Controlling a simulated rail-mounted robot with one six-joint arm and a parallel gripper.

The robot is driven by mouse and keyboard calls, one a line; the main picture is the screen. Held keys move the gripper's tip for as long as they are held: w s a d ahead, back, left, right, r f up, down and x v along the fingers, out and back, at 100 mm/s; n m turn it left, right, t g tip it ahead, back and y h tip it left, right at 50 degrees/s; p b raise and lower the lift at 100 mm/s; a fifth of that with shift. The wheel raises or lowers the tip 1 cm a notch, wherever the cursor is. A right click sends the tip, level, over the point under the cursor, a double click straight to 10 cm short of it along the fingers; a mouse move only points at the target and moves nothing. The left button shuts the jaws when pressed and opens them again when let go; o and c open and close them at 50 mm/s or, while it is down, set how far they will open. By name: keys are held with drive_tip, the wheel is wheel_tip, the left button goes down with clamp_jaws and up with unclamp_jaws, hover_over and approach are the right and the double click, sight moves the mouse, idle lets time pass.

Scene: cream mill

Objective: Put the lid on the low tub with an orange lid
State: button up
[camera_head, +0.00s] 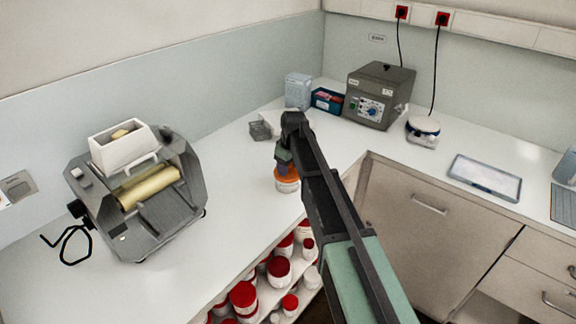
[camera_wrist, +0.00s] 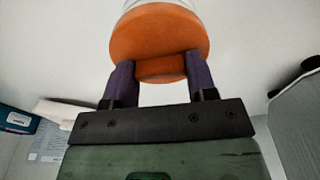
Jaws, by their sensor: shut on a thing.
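The orange lid (camera_wrist: 160,32) is a round disc with a smaller raised orange part that sits between my fingers in the wrist view. My gripper (camera_wrist: 160,72) is shut on this raised part with its two purple fingers. A bit of the white low tub (camera_wrist: 160,3) shows just beyond the lid at the top edge. In the head view the tub (camera_head: 287,184) stands on the white counter, with orange at its top, directly below my gripper (camera_head: 286,165). The lid is at the tub's top; I cannot tell whether it is fully seated. My arm hides part of this area.
A grey machine with a yellow roller (camera_head: 148,188) stands to the left. A grey control box (camera_head: 378,95), a blue box (camera_head: 327,100) and a small scale (camera_head: 423,128) stand behind. Red-lidded jars (camera_head: 279,270) fill a shelf below the counter. The counter left of the tub is clear.

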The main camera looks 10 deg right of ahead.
drive_tip(key=shift+f, duration=0.3)
idle(0.4)
drive_tip(key=o, duration=1.3)
wheel_tip(320, 180, up, 7)
drive_tip(key=p, duration=0.6)
drive_tip(key=shift+r+p, duration=0.1)
drive_tip(key=shift+p, duration=0.3)
